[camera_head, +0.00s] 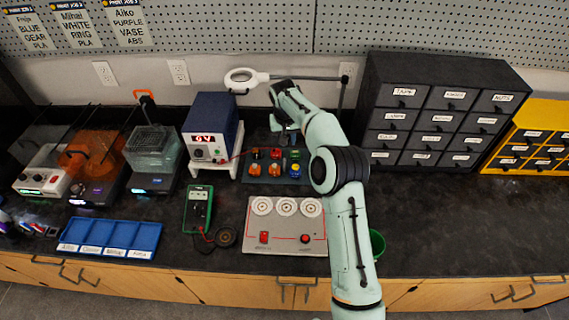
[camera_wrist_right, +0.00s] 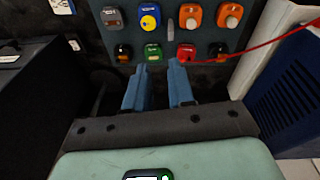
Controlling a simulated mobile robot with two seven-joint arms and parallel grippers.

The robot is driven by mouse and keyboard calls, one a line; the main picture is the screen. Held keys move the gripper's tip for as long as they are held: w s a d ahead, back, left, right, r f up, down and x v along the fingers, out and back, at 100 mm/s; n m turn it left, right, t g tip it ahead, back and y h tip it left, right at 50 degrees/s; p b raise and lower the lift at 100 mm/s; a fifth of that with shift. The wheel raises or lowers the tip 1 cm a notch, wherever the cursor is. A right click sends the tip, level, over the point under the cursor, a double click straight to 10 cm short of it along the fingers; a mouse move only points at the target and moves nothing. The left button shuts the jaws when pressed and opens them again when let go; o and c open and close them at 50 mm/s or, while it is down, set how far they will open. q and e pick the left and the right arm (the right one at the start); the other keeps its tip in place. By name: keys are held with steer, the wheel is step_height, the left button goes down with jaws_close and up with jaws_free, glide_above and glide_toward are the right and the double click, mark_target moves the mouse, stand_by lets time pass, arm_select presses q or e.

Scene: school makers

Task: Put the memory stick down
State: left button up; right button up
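My right gripper (camera_wrist_right: 159,66) is at the back of the bench, above the rear edge of a grey-blue board (camera_head: 249,178) that bears several coloured pieces. In the wrist view its two blue fingers stand apart, with only dark surface seen between them. A small slim grey piece (camera_wrist_right: 170,30) lies on the board just beyond the fingertips, between the yellow and orange pieces. It may be the memory stick, but it is too small to tell. In the head view my right arm largely hides the gripper. My left gripper is not in view.
A blue power supply (camera_head: 210,123) with a red lead stands left of the board. A black drawer cabinet (camera_head: 437,110) is on the right. A magnifier lamp (camera_head: 240,78) reaches over behind. A control panel (camera_head: 260,235) lies in front. The bench right of my arm is largely clear.

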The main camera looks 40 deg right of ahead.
steer(key=m, duration=0.1)
glide_above(285, 159)
steer(key=shift+m+y, duration=0.3)
steer(key=shift+y, duration=0.1)
steer(key=f, duration=0.7)
steer(key=shift+s+a+f, duration=0.1)
steer(key=shift+s+a, duration=0.1)
steer(key=shift+s, duration=0.2)
steer(key=shift+w+d+f, duration=0.1)
steer(key=shift+w+f, duration=0.05)
steer(key=shift+f, duration=0.8)
steer(key=shift+w+a+f, duration=0.1)
steer(key=shift+w+f, duration=0.1)
steer(key=shift+f, duration=0.7)
steer(key=shift+w+d+f, duration=0.1)
steer(key=shift+w+f, duration=0.05)
steer(key=shift+f, duration=0.8)
jaws_close()
